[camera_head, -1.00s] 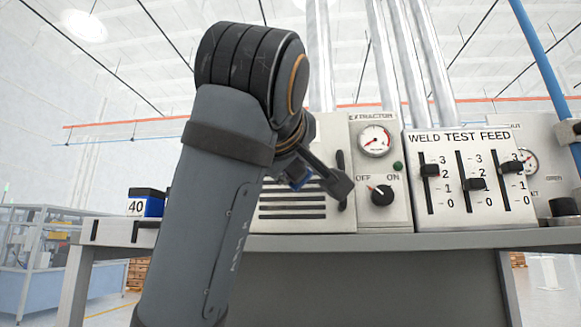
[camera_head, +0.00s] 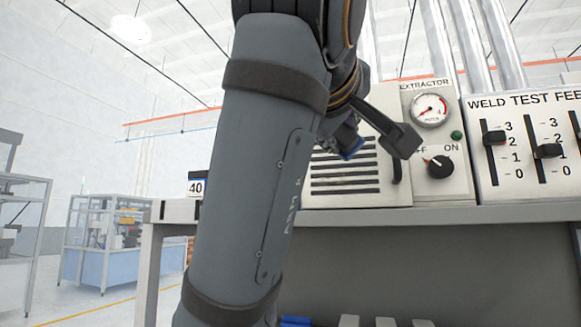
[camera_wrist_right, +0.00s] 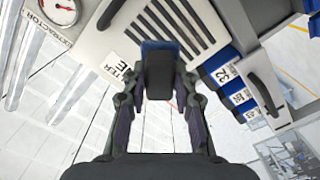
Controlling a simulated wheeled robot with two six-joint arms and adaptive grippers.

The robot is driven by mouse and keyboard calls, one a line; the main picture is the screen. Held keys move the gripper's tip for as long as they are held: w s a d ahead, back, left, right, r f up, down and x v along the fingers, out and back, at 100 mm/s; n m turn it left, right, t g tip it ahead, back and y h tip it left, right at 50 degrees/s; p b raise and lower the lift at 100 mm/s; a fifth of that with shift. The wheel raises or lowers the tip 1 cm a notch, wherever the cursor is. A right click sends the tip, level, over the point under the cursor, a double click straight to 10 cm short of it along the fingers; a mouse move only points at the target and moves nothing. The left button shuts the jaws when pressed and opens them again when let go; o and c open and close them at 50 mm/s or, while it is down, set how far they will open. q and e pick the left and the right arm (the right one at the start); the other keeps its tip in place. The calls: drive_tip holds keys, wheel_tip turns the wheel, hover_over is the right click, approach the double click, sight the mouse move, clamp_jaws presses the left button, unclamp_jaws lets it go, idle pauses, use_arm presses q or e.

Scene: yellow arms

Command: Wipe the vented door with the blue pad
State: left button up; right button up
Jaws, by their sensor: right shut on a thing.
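The vented door (camera_head: 335,198) is a pale panel with dark horizontal slots, left of the extractor controls. My forearm covers its left part. It also fills the top of the right wrist view (camera_wrist_right: 130,40), with slots and a paper label. My right gripper (camera_head: 345,138) is in front of the door's upper part, partly hidden by my own arm. In the right wrist view the gripper (camera_wrist_right: 160,80) is shut on the dark back of the blue pad (camera_wrist_right: 160,46), whose blue edge faces the door. The pad also shows in the head view (camera_head: 353,150). I cannot tell whether it touches. My left gripper is out of view.
Right of the door are a gauge (camera_head: 430,111), a black knob (camera_head: 440,167) and sliders (camera_head: 496,138). A dark handle (camera_head: 397,172) stands out at the door's right edge. Numbered blue bins (camera_wrist_right: 222,72) are beside the door. The grey bench edge (camera_head: 450,216) runs below.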

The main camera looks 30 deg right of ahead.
drive_tip(key=w+a+f+b, duration=0.5)
drive_tip(key=w+f+b, duration=0.1)
drive_tip(key=w+b, duration=0.1)
drive_tip(key=s+d+p+x, duration=0.1)
drive_tip(key=p+x, duration=0.5)
drive_tip(key=p, duration=0.1)
drive_tip(key=shift+r, duration=0.3)
drive_tip(key=shift+a, duration=0.15)
drive_tip(key=shift+p+x, duration=0.4)
drive_tip(key=shift+x, duration=0.7)
drive_tip(key=shift+s, duration=0.1)
drive_tip(key=shift+s+d+b, duration=0.4)
drive_tip(key=shift+s+d, duration=0.5)
drive_tip(key=shift+s, duration=0.2)
drive_tip(key=shift+s+d, duration=0.3)
drive_tip(key=shift+s, duration=0.1)
